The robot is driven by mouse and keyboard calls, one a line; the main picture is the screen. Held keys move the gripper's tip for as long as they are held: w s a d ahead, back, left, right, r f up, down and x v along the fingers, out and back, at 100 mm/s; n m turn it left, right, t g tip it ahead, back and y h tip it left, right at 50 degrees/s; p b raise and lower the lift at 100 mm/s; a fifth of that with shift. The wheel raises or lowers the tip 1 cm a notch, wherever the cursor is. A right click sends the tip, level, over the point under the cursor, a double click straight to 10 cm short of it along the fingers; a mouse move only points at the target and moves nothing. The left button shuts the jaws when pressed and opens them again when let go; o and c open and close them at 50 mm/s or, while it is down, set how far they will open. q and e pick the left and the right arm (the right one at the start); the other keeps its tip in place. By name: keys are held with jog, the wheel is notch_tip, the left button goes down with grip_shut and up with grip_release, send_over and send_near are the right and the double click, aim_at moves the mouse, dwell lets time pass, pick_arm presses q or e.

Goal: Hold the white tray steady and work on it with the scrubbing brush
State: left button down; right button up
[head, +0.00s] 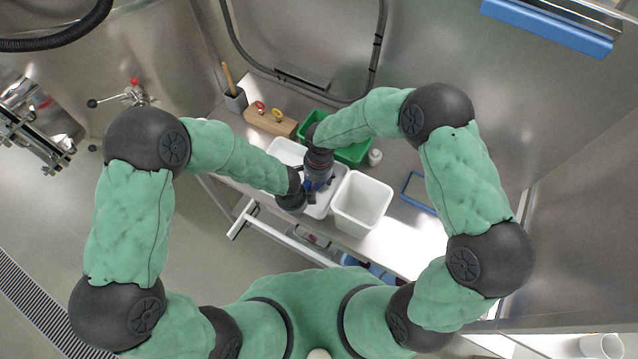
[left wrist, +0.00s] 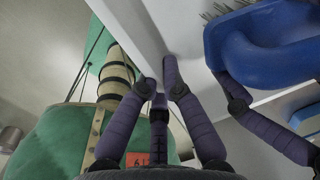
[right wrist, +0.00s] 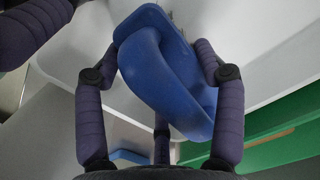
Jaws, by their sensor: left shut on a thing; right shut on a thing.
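The white tray (head: 320,208) lies on the bench between two white bins, mostly hidden under my grippers in the head view. My left gripper (left wrist: 160,78) is shut on the tray's rim, which runs as a pale edge (left wrist: 140,30) in the left wrist view. My right gripper (right wrist: 160,60) is shut on the blue handle of the scrubbing brush (right wrist: 165,85), over the pale tray surface (right wrist: 250,35). The brush (left wrist: 265,45) also shows in the left wrist view, with dark bristles at its upper left. Whether the bristles touch the tray cannot be told.
A deep white bin (head: 362,203) stands right of the tray and another white bin (head: 287,151) behind it. A green crate (head: 350,152), a white jar (head: 375,157) and a wooden block (head: 270,121) stand farther back. A blue-framed item (head: 418,190) lies at the right.

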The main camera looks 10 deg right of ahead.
aim_at(320, 185)
jog(key=shift+w+a+r, duration=0.25)
jog(key=shift+w+a, duration=0.65)
jog(key=shift+a, duration=0.3)
jog(key=shift+s+d, duration=0.1)
jog(key=shift+s+d+r, duration=0.1)
jog(key=shift+s+d, duration=0.25)
jog(key=shift+d, duration=0.3)
jog(key=shift+s+d+r, duration=0.1)
jog(key=shift+s+d, duration=0.25)
jog(key=shift+d, duration=0.25)
jog(key=shift+s+d+f, duration=0.1)
jog(key=shift+s+d, duration=0.15)
jog(key=shift+s+r, duration=0.1)
jog(key=shift+r, duration=2.85)
jog(key=shift+r, duration=0.15)
